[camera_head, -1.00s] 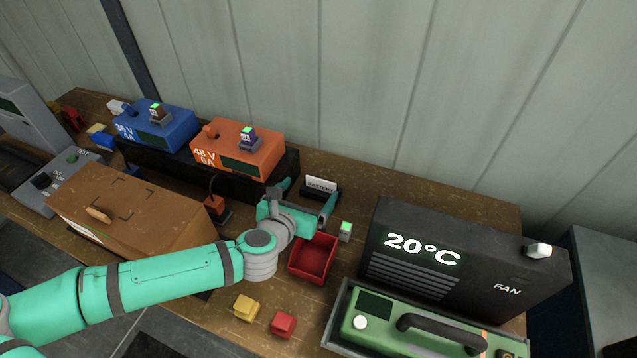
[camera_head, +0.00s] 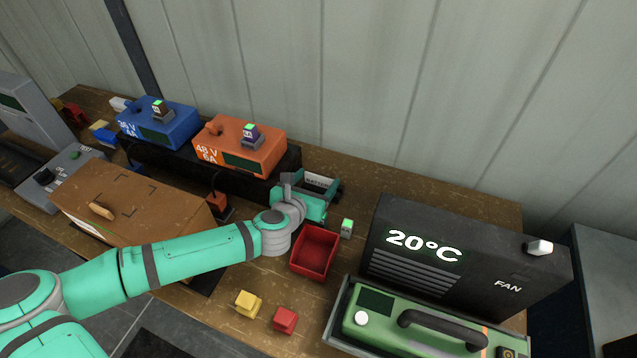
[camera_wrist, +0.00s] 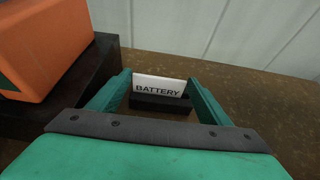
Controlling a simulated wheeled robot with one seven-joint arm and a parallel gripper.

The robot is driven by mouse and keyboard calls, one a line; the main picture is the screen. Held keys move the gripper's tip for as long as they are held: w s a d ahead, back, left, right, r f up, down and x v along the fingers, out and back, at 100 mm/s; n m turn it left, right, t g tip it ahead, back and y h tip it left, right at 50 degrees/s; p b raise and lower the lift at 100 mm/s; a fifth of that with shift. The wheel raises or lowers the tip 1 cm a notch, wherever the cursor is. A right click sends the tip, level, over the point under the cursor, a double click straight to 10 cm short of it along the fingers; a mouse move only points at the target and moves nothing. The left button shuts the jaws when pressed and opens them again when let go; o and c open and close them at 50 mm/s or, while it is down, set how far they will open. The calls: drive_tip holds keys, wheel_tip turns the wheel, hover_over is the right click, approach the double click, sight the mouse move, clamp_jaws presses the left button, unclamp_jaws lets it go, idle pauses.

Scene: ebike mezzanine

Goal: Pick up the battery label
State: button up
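The battery label (camera_wrist: 158,87) is a white card with the word BATTERY, standing upright in a dark holder (camera_wrist: 160,104) on the bench. In the head view the label (camera_head: 319,182) shows just beyond my gripper (camera_head: 322,193). In the wrist view my gripper (camera_wrist: 160,84) is open, with one finger on each side of the label and holder. I see gaps between the fingers and the card, so it is not gripped. The lower part of the card is hidden in the holder.
An orange 48 V charger (camera_head: 238,145) on a black shelf stands close left of my gripper. A red bin (camera_head: 314,252) and a small block with a green top (camera_head: 347,228) are nearby. A black fan heater (camera_head: 460,258) stands to the right. The wall is behind.

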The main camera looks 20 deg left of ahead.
drive_tip(key=shift+d, duration=0.25)
drive_tip(key=c, duration=0.4)
drive_tip(key=shift+w+d, duration=0.1)
drive_tip(key=shift+d, duration=0.35)
drive_tip(key=shift+a, duration=0.1)
drive_tip(key=shift+r, duration=0.1)
